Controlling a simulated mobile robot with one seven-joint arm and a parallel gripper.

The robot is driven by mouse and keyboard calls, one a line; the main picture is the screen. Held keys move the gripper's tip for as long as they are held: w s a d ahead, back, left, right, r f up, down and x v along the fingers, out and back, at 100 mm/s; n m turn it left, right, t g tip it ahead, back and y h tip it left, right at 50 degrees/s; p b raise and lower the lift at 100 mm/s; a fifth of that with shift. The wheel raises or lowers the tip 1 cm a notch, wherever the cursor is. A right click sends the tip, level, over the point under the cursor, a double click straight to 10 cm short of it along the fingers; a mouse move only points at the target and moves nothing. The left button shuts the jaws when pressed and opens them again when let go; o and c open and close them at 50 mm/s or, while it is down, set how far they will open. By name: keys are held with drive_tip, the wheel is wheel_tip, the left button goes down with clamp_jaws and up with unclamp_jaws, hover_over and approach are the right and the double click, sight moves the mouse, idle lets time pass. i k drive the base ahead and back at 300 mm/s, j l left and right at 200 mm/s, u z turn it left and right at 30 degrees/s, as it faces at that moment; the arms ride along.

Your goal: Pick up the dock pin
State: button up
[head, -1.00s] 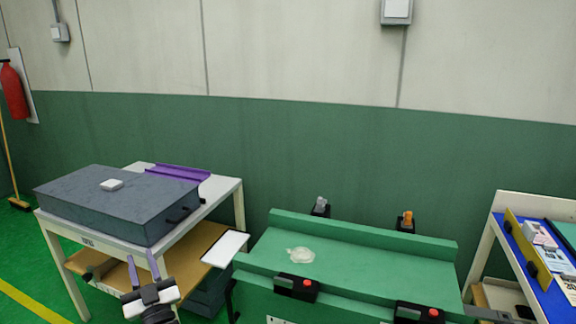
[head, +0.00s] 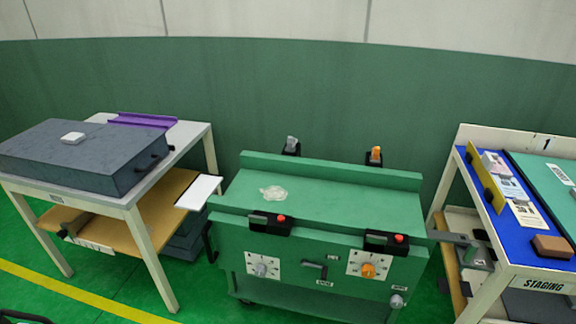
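I cannot tell for certain which thing is the dock pin. A green cart (head: 320,185) stands in the middle of the view. A small grey knob-like piece (head: 397,301) sits low at the right of its front, with a label too small to read. A grey bracket (head: 462,240) juts from its right side towards the staging table. The front also has a grey dial (head: 261,269), an orange dial (head: 368,270) and a dark handle (head: 315,267) between them. My gripper is not in view.
Two black clips with red buttons sit on the cart's front edge (head: 270,223). A grey table (head: 196,133) with a dark slab (head: 85,155) stands left. A staging table (head: 540,283) stands close on the right. Green floor (head: 235,310) is open in front.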

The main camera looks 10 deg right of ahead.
sight(473, 247)
drive_tip(key=z, duration=1.3)
